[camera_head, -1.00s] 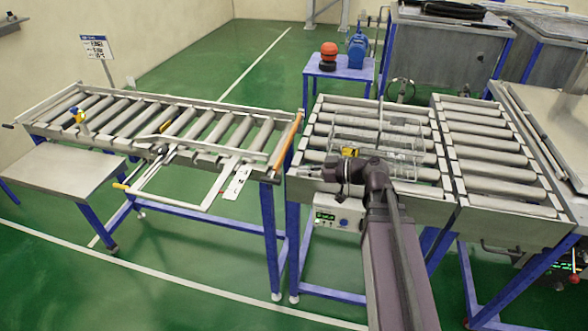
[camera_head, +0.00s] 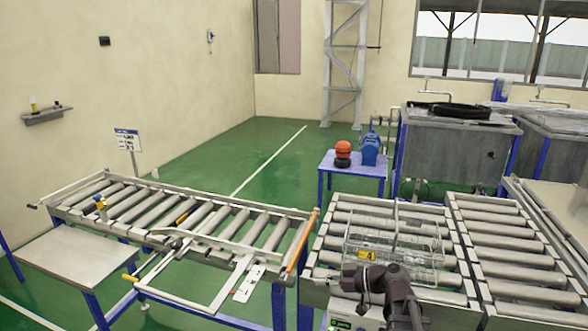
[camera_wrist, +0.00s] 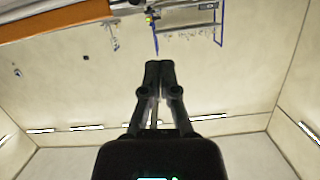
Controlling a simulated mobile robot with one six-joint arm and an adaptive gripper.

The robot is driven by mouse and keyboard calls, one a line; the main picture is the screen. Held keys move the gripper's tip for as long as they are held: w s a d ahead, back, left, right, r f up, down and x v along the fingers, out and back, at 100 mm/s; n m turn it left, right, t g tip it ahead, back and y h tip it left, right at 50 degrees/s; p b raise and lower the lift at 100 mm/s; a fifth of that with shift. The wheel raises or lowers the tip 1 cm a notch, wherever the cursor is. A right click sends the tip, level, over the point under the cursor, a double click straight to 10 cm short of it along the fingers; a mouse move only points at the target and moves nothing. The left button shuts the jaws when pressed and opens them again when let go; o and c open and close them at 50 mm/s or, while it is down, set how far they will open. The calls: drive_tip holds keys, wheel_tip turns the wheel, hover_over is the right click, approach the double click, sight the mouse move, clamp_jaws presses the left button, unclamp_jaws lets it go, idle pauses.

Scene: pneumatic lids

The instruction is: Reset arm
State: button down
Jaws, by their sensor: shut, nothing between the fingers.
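In the wrist view my gripper (camera_wrist: 160,66) has its two dark fingers together, with nothing between them. The wrist view looks at walls and ceiling lights, upside down, with an orange edge at the top left. In the head view my dark arm rises at the bottom right, in front of the roller conveyor (camera_head: 345,217). The fingertips cannot be made out there. A clear wire basket (camera_head: 425,252) with a yellow tag sits on that conveyor, just behind my arm. The arm hides part of the conveyor's front.
A second roller conveyor (camera_head: 270,237) with an orange bar stands on the left, beside a grey side table (camera_head: 85,255). A small blue table (camera_head: 345,168) bears an orange-and-black item and a blue one. Grey tanks (camera_head: 445,150) stand behind on the right. Green floor is open at centre-left.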

drive_tip(key=s+d+f+m+g+h, duration=0.2)
drive_tip(key=s+d+f+m+h, duration=0.2)
drive_tip(key=f+m+h, duration=0.2)
drive_tip(key=s+d+f+m+g+h, duration=0.2)
drive_tip(key=s+d+f+m+h, duration=0.2)
drive_tip(key=f+m+h, duration=0.3)
drive_tip(key=shift+d+h+p, duration=0.25)
drive_tip(key=shift+h+p, duration=0.05)
drive_tip(key=shift+h, duration=0.3)
